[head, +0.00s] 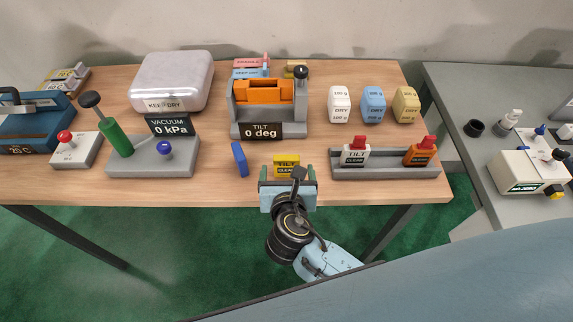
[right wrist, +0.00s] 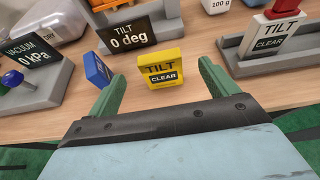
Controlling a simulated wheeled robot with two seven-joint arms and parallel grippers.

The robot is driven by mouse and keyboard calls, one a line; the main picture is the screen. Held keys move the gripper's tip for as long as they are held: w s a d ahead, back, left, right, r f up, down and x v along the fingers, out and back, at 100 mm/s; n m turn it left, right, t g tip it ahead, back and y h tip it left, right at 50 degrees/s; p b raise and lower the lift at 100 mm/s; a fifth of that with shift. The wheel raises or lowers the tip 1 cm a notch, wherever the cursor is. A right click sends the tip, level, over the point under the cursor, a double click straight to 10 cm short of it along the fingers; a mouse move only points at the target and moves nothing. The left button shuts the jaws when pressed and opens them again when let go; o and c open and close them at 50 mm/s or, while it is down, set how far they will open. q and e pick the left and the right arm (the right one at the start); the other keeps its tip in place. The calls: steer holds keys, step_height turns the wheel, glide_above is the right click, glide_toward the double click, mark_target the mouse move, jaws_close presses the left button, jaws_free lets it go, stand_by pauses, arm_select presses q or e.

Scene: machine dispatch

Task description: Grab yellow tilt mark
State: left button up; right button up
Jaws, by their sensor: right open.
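The yellow tilt mark (head: 287,164), lettered TILT CLEAR, stands on the wooden table near its front edge. It also shows in the right wrist view (right wrist: 162,70), ahead of and between the two green fingers. My right gripper (head: 287,173) is open around the near side of the mark; in the right wrist view the fingers (right wrist: 163,88) stand apart with a gap on each side of it. My left gripper is not in view.
A blue block (head: 239,159) stands close left of the yellow mark. The grey tilt fixture (head: 240,118) with its 0 deg sign is behind. A grey rack (head: 375,172) at the right holds a white and an orange mark. The vacuum stand (head: 180,168) is left.

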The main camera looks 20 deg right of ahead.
mark_target(287, 161)
steer(key=x, duration=0.8)
steer(key=shift+w+r, duration=0.1)
steer(key=shift+w, duration=0.05)
